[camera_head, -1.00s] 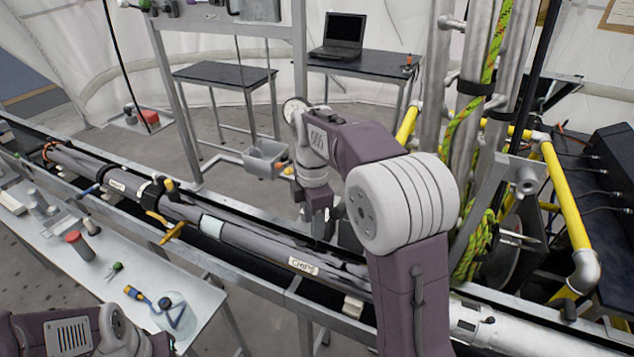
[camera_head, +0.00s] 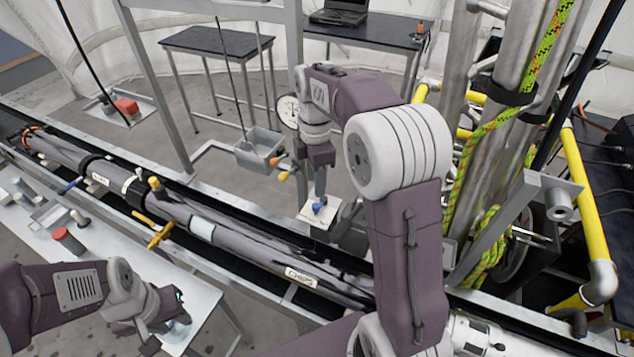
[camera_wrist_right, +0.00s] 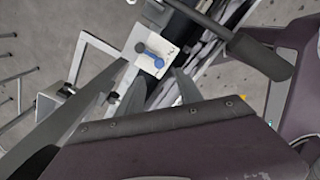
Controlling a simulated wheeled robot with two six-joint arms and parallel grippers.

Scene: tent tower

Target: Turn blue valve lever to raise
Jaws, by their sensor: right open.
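The blue valve lever (camera_head: 319,208) stands on a small white plate (camera_head: 306,214) just behind the long rail. It also shows in the right wrist view (camera_wrist_right: 150,55), with a round blue end and a bar on the white plate. My right gripper (camera_head: 320,190) points down just above the lever. In the right wrist view its two fingers (camera_wrist_right: 153,75) are spread, with the lever beyond and between their tips; nothing is held. My left gripper (camera_head: 160,322) is low at the left, over the white bench; its fingers are too unclear to judge.
A grey box (camera_head: 258,148) with orange-tipped handles and a round gauge (camera_head: 288,111) stand close left of my right gripper. A long grey pipe (camera_head: 240,243) runs in front. Steel posts with rope (camera_head: 500,130) and a yellow pipe (camera_head: 575,190) stand at right.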

